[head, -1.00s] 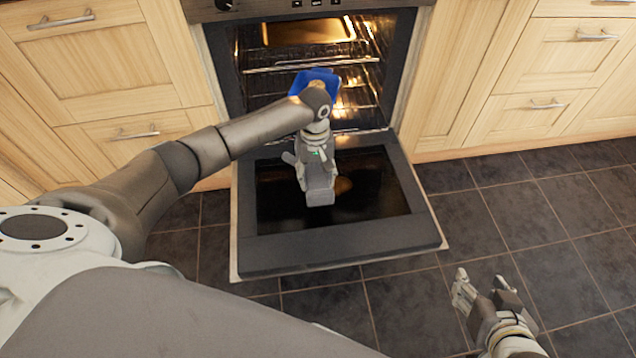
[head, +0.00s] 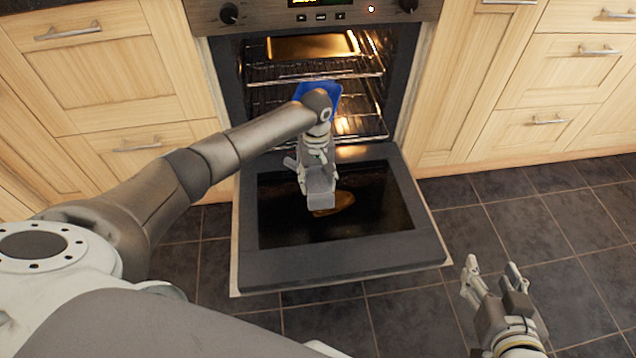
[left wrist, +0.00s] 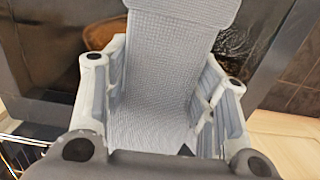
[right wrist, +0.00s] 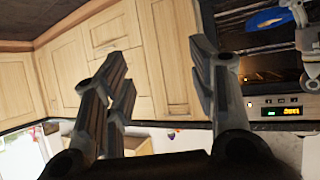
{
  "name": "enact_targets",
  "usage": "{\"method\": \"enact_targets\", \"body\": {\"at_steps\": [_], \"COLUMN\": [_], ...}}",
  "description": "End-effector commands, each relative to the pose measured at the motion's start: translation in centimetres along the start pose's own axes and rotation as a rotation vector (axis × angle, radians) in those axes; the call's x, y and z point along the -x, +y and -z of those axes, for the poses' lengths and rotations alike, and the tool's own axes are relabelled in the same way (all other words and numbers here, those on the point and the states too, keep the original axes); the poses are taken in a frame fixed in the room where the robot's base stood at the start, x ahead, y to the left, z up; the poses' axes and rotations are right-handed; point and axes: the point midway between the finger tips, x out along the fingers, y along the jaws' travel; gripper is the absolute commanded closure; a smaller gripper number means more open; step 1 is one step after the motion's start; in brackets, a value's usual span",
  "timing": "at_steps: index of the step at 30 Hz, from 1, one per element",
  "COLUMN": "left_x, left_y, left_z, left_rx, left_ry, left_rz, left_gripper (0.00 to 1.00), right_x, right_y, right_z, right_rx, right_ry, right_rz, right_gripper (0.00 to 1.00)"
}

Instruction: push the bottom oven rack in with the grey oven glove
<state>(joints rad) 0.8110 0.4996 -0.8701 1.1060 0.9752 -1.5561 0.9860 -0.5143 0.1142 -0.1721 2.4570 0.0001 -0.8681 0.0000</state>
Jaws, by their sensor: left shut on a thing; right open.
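The oven is open, its door (head: 410,240) folded down flat. The bottom rack (head: 365,137) shows low in the lit oven, near the door's hinge side; its middle is hidden behind my left arm. My left gripper (head: 316,172) is over the open door, in front of the oven mouth. It is shut on the grey oven glove (head: 320,200), which also fills the middle of the left wrist view (left wrist: 165,60). I cannot tell whether the glove touches anything else. My right gripper (head: 497,275) is open and empty, right of the door above the tiles.
A higher rack (head: 280,74) and a shiny tray (head: 312,45) are above in the oven. A blue thing (head: 318,86) is partly hidden behind my left arm at the oven mouth. Wooden cupboards (head: 140,90) flank the oven. The tiled floor (head: 540,215) on the right is clear.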

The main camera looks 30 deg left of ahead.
Motion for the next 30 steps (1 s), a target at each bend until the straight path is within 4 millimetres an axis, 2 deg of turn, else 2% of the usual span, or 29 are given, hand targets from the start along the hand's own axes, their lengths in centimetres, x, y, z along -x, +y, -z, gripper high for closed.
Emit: {"method": "enact_targets", "body": {"at_steps": [14, 30], "left_x": [0.2, 0.4], "left_y": [0.1, 0.1], "left_z": [1.9, 3.6], "left_rx": [0.000, 0.000], "left_ry": [0.001, 0.001], "left_rz": [-0.001, -0.002], "left_gripper": [0.80, 0.80], "right_x": [-0.3, 0.7], "right_y": [-0.6, -1.2], "right_z": [4.2, 8.9], "right_rx": [0.000, -0.002], "right_ry": [0.218, 0.472], "right_rz": [0.013, 0.028], "right_gripper": [0.48, 0.48]}}
